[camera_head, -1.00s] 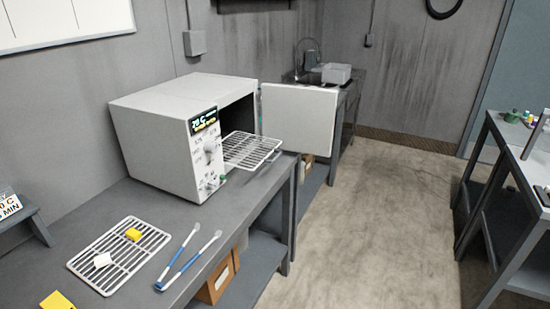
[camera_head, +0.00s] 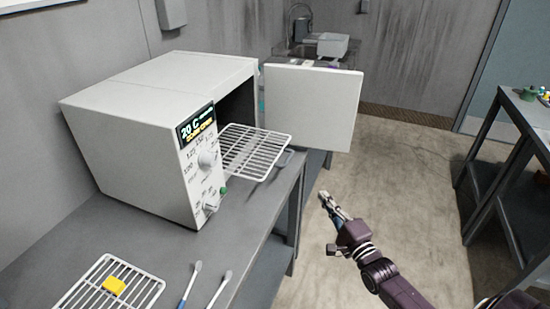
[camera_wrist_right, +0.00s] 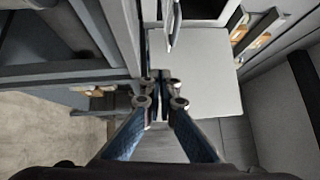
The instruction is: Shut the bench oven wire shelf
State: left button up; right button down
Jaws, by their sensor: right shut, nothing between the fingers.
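The bench oven (camera_head: 160,130) stands on the grey bench with its display and knobs facing me. Its door (camera_head: 312,105) is swung wide open to the right. The wire shelf (camera_head: 252,152) sticks out of the dark oven opening, over the bench edge. My right gripper (camera_head: 330,202) is shut and empty over the floor, to the right of and below the shelf, apart from it. In the right wrist view its fingers (camera_wrist_right: 160,90) are together, with a pale panel, seemingly the door (camera_wrist_right: 205,75), beyond.
Another table (camera_head: 525,115) stands right. The floor between is clear.

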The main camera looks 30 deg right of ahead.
jog(key=w+a+r+b, duration=0.1)
jog(key=w+r+b, duration=0.1)
jog(key=w, duration=0.4)
jog(key=w+a+r+b, duration=0.1)
jog(key=w+r+b, duration=0.1)
jog(key=w, duration=0.5)
jog(key=shift+b, duration=0.75)
jog(key=shift+a+r, duration=0.1)
